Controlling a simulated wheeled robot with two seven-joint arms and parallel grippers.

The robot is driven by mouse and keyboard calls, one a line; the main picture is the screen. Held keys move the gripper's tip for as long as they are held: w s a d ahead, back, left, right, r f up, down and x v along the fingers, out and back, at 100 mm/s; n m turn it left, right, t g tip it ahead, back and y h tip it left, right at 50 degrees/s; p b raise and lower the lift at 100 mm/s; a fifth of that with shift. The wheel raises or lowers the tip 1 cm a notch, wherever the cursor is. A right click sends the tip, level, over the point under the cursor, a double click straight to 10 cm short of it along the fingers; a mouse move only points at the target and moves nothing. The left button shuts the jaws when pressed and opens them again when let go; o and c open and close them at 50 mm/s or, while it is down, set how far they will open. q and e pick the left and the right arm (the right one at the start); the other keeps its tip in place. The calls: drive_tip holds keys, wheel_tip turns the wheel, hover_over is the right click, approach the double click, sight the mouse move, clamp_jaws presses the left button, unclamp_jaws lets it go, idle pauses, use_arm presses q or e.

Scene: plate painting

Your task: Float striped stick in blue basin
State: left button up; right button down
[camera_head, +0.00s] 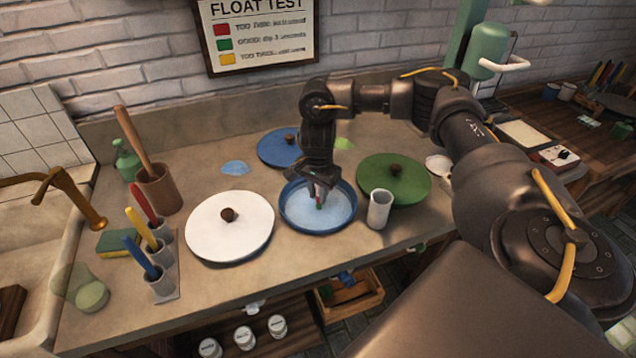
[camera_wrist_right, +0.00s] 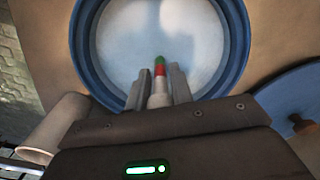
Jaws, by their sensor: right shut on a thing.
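The blue basin (camera_head: 347,226) stands on the counter between the white lid and the green lid, with pale water inside. My right gripper (camera_head: 318,196) is over the basin, pointing down. It is shut on the striped stick (camera_head: 320,204), whose red and green end shows below the fingers. In the right wrist view the gripper (camera_wrist_right: 158,85) holds the stick (camera_wrist_right: 159,72) by its pale part, with the green tip pointing into the basin (camera_wrist_right: 88,62). I cannot tell whether the tip touches the water. My left gripper is not in view.
A white lid (camera_head: 245,240), a green lid (camera_head: 410,182) and a blue lid (camera_head: 272,150) lie around the basin. A white cup (camera_head: 379,210) stands close at its right. Colored-handled tools stand in cups (camera_head: 163,284) at the left. The counter's front edge is near.

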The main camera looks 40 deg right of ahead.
sight(318, 187)
drive_tip(key=c, duration=1.1)
unclamp_jaws()
drive_tip(key=shift+c, duration=0.2)
drive_tip(key=shift+o, duration=0.2)
drive_tip(key=o, duration=0.7)
drive_tip(key=shift+o, duration=0.2)
drive_tip(key=shift+r, duration=0.1)
drive_tip(key=shift+r+p, duration=1.25)
drive_tip(key=shift+r, duration=0.25)
wheel_tip(318, 187, up, 7)
drive_tip(key=p, duration=0.6)
drive_tip(key=shift+p, duration=0.4)
drive_tip(key=shift+f, duration=0.1)
